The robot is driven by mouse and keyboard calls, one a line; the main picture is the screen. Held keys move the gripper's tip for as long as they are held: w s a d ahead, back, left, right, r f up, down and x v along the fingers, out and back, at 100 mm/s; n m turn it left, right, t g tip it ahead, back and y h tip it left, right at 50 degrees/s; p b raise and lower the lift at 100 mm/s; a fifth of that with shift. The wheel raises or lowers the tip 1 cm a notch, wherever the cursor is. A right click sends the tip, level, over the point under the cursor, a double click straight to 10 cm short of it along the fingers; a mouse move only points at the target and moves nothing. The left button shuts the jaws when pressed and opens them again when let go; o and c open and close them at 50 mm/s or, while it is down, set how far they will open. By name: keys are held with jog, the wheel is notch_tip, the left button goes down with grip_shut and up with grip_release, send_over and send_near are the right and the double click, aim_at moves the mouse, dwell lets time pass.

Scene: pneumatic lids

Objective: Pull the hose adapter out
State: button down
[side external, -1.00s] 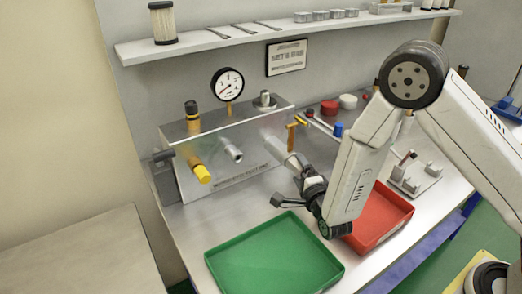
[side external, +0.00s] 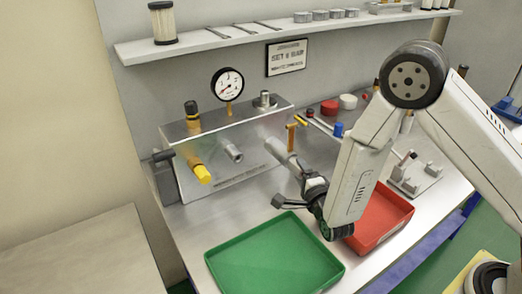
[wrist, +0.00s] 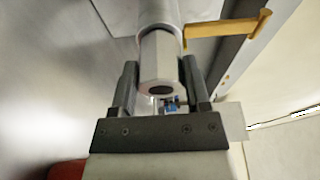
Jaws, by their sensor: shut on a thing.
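The hose adapter (wrist: 158,62) is a pale grey faceted piece with a dark hole in its end. In the wrist view it sits between the two fingers of my gripper (wrist: 157,88), which is shut on it. Behind it is a wider pale cylinder (wrist: 158,12). In the side view my gripper (side external: 302,172) is at the right end of the panel box (side external: 240,178), lined up with a grey cylinder (side external: 278,150) there. The fingertips are small in this view, and the adapter's seat is hidden.
A yellow lever (side external: 291,136) stands close beside the cylinder; it also shows in the wrist view (wrist: 225,27). A grey fitting (side external: 233,152) and a yellow-capped valve (side external: 201,173) stick out further left. A green tray (side external: 225,252) and a red tray (side external: 400,222) lie in front.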

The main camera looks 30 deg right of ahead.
jog(key=shift+s, duration=1.45)
jog(key=shift+s+r, duration=0.1)
jog(key=shift+r, duration=0.05)
dwell(0.3)
jog(key=s+r, duration=0.5)
jog(key=r, duration=0.2)
dwell(1.2)
jog(key=shift+r, duration=0.1)
jog(key=shift+w, duration=0.1)
dwell(0.4)
